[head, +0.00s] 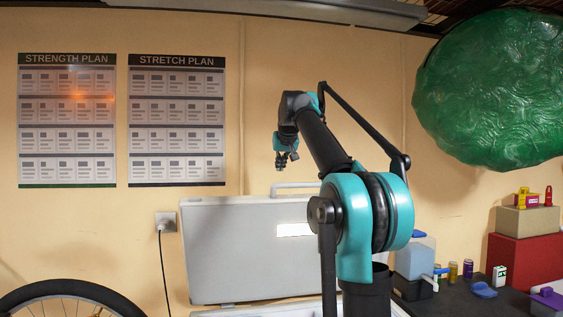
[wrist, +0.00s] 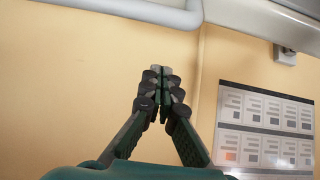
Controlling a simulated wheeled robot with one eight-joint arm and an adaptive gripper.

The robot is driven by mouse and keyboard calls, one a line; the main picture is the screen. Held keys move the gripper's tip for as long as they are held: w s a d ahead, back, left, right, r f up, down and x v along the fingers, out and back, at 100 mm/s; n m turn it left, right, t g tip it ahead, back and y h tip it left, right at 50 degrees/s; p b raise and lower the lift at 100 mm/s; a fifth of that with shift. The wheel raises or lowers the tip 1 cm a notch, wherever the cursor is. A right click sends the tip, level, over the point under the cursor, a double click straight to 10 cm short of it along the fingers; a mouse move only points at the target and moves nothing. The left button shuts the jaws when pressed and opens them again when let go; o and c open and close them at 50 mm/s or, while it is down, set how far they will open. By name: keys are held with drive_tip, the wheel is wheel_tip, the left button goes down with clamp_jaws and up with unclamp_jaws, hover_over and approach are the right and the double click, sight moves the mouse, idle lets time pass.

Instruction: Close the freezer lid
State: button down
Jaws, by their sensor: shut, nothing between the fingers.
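The freezer lid (head: 235,250) stands raised, nearly upright, in front of the wall in the head view, with a pale label on its face. A pale handle bar (head: 292,186) shows at its upper edge. The freezer body (head: 225,313) shows only as a rim at the bottom, mostly cut off and behind my arm. My gripper (head: 284,165) hangs above the lid's top edge, near the handle, with its fingers shut and empty. In the wrist view, the shut fingertips (wrist: 160,86) point toward the handle bar (wrist: 135,13), with the lid (wrist: 247,18) at upper right.
A dark counter (head: 455,298) at right holds a blue-topped jug (head: 415,257), cans and small items. A large green ball (head: 495,90) is at upper right. A bicycle wheel (head: 65,287) is at lower left. Wall posters hang at left.

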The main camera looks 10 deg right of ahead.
sight(280, 196)
drive_tip(key=x, duration=0.5)
drive_tip(key=shift+s+f, duration=0.15)
drive_tip(key=shift+s, duration=0.45)
drive_tip(key=shift+s+f, duration=0.15)
drive_tip(key=shift+s, duration=0.4)
drive_tip(key=shift+s+f, duration=0.55)
drive_tip(key=shift+s, duration=0.25)
